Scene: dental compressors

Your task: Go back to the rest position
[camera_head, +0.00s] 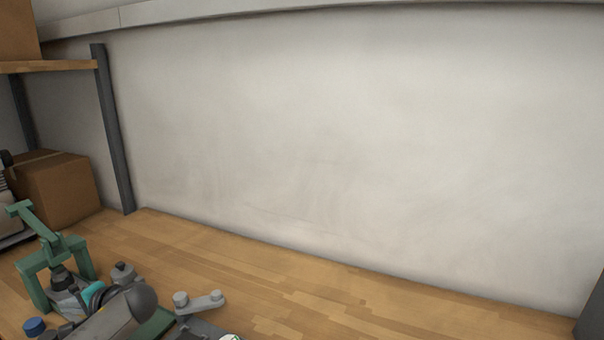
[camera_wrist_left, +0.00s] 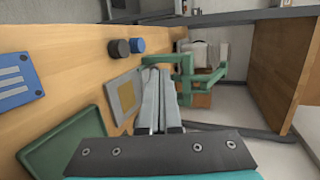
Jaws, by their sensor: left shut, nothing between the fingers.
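My left gripper (camera_head: 72,297) is low at the left of the head view, partly covered by its own wrist. In the left wrist view its two grey fingers (camera_wrist_left: 159,100) lie together, shut with nothing between them. They point toward a green stand (camera_wrist_left: 186,72), which is also at the left of the head view (camera_head: 48,250). Whether the fingertips touch the stand cannot be told. My right gripper is not in view.
A wooden bench (camera_head: 270,285) runs along a pale wall, clear toward the right. In the wrist view, a green tray (camera_wrist_left: 70,145), a grey plate (camera_wrist_left: 112,88), a blue block (camera_wrist_left: 12,82) and black (camera_wrist_left: 118,48) and blue knobs (camera_wrist_left: 137,45) are beside the gripper. A cardboard box (camera_head: 60,188) stands under a shelf.

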